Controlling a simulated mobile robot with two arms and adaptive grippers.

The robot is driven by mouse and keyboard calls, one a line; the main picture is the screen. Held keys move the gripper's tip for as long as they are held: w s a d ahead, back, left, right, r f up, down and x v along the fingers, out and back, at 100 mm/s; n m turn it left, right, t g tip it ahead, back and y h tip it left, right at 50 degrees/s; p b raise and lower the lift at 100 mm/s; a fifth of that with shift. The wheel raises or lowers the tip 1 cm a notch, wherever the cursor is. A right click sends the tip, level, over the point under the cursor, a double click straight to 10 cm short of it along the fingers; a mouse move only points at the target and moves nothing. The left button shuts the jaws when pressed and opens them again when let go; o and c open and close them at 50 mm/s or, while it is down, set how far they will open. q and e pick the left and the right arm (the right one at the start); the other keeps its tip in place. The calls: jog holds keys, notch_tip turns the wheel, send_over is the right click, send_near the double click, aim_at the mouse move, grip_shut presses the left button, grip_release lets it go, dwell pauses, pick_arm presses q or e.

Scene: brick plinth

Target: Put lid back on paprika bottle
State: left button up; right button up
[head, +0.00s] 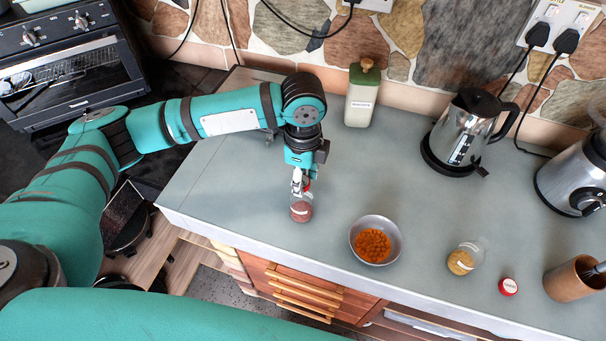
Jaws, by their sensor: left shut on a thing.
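A small clear bottle of reddish-brown powder (301,211), which looks like the paprika bottle, stands upright near the counter's front edge. My left gripper (301,184) points down right above it and is shut on a red lid (307,185), mostly hidden between the fingers. The lid is at the bottle's mouth; I cannot tell whether it touches the rim. My right gripper is not in view.
A metal bowl of orange pieces (357,252), a yellow spice jar (461,262), a loose red lid (508,287) and a wooden pot (570,282) stand to the right. Behind are a green-topped bottle (360,100), a kettle (465,125) and a blender (575,180).

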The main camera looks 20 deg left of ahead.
pick_arm(q)
jog(key=shift+p, duration=0.7)
dwell(1.1)
jog(key=shift+f+p, duration=0.2)
jog(key=shift+p, duration=0.7)
dwell(0.7)
jog(key=o, duration=0.8)
jog(key=shift+c, duration=0.2)
jog(key=shift+o, duration=0.4)
jog(key=o, duration=0.4)
jog(key=shift+r, duration=0.1)
